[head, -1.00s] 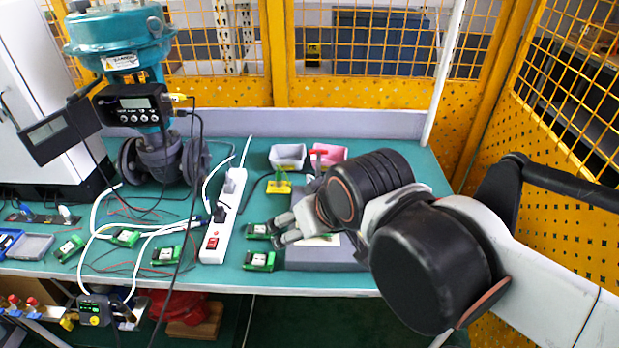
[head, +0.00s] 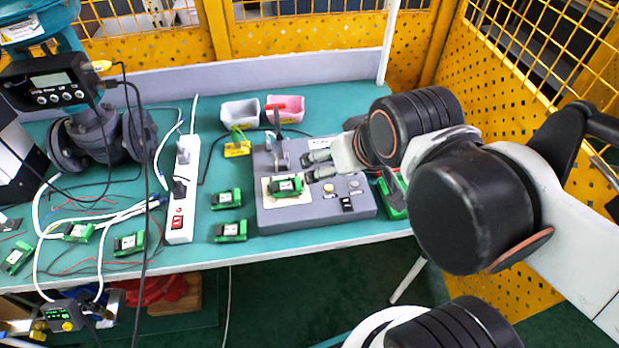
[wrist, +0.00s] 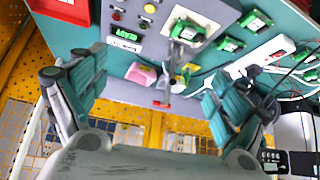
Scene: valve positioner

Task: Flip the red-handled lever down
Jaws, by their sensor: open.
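The lever has a red handle (head: 284,104) and stands upright at the back left of the grey control box (head: 312,216). In the wrist view the red handle (wrist: 161,104) hangs below its metal shaft, in the middle between my fingers. My gripper (head: 317,165) is open and empty. In the head view its fingertips are just right of the lever, over the box, pointing left. In the wrist view my gripper (wrist: 160,70) has its two fingers wide apart on either side. I see no contact with the lever.
A green module (head: 285,186) sits on the box, with a yellow button (head: 328,187) beside it. A grey bin (head: 240,112) and a pink bin (head: 285,108) stand behind. A white power strip (head: 183,190) and several green modules lie left. Yellow mesh fencing encloses the back and right.

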